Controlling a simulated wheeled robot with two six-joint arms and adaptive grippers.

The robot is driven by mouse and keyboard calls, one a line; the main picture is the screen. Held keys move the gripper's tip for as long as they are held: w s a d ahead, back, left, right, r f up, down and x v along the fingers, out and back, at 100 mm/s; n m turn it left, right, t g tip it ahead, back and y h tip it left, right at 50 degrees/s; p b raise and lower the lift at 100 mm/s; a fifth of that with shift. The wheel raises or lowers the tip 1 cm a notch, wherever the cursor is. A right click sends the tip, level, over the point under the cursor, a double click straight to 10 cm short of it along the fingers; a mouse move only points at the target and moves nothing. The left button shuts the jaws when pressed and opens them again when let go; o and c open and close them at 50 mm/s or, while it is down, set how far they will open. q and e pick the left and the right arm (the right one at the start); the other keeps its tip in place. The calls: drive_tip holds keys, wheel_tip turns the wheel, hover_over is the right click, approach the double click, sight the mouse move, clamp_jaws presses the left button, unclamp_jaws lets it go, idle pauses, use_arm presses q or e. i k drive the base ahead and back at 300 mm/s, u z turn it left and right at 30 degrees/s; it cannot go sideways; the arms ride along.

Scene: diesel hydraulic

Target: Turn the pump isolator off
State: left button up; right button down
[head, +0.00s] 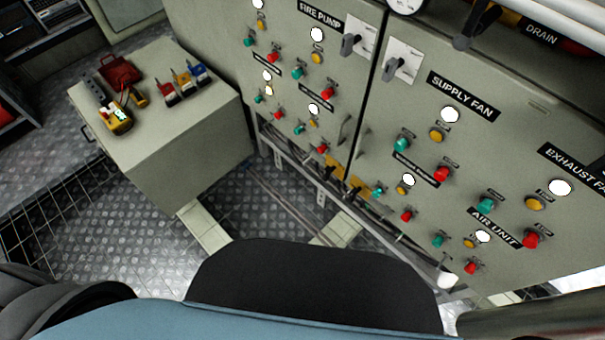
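A grey rotary switch handle (350,44) on a pale plate sits at the upper right corner of the panel labelled FIRE PUMP (320,14). A similar grey handle (391,69) sits on the neighbouring panel, labelled SUPPLY FAN (464,96). Both grips stick out toward the lower left. The markings on the plates are too small to read, so I cannot tell the switch positions. No label reading "pump isolator" is legible. Neither of my grippers shows in the head view.
Several green, red and yellow buttons and lit white lamps (449,115) cover the panels. A grey cabinet (180,130) at left carries a red case (120,70), a yellow meter (117,121) and three coloured tagged items (181,82). Metal floor (265,215) lies clear between.

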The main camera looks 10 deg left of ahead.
sight(328, 169)
drive_tip(key=z, duration=2.8)
drive_tip(key=k, duration=0.75)
drive_tip(key=u, duration=0.9)
